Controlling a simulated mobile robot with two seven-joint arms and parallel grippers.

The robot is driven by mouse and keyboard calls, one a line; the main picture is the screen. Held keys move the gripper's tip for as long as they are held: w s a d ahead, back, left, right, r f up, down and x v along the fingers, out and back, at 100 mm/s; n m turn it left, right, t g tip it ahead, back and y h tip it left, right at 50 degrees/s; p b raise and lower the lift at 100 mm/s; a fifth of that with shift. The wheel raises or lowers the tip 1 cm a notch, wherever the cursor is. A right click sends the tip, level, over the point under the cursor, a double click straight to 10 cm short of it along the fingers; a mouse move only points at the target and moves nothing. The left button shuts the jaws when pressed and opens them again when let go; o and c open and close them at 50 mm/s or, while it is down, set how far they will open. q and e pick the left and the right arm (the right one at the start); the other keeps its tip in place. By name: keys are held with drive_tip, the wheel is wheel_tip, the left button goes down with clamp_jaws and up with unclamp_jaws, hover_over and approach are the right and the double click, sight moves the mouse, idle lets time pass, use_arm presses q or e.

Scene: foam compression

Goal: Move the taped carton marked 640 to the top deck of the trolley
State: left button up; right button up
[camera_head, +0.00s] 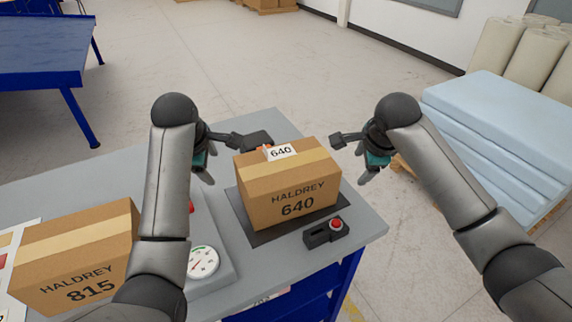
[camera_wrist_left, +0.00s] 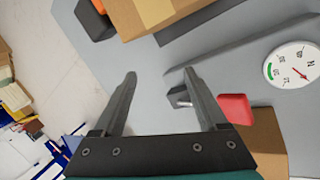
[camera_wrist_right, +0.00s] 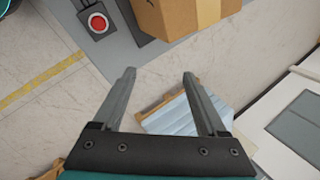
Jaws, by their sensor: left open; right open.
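The brown carton marked HALDREY 640 (camera_head: 262,205), with a pale tape strip and a white 640 label on top, sits upright on a dark mat on the grey bench (camera_head: 262,123). My left gripper (camera_head: 205,166) is open and empty, left of the carton and apart from it. My right gripper (camera_head: 372,166) is open and empty, right of the carton and apart from it. Part of the carton shows at the top of the left wrist view (camera_wrist_left: 165,14) and of the right wrist view (camera_wrist_right: 180,14). I cannot make out a trolley for certain.
A second carton marked 815 (camera_head: 78,250) stands at the bench's left. A round dial (camera_head: 203,262) and a red-button box (camera_head: 325,232) lie near the carton. Pale blue foam slabs (camera_head: 495,135) are stacked at right. A blue table (camera_head: 40,58) stands far left; open floor lies behind the bench.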

use_arm(q)
drive_tip(key=x, duration=1.4)
drive_tip(key=shift+w, duration=0.3)
use_arm(e)
drive_tip(key=x, duration=1.4)
drive_tip(key=shift+w+r, duration=0.1)
drive_tip(key=shift+w, duration=0.2)
use_arm(q)
drive_tip(key=shift+d, duration=0.75)
use_arm(e)
drive_tip(key=shift+a, duration=0.8)
use_arm(q)
drive_tip(key=shift+d, duration=0.35)
use_arm(e)
drive_tip(key=shift+a, duration=0.35)
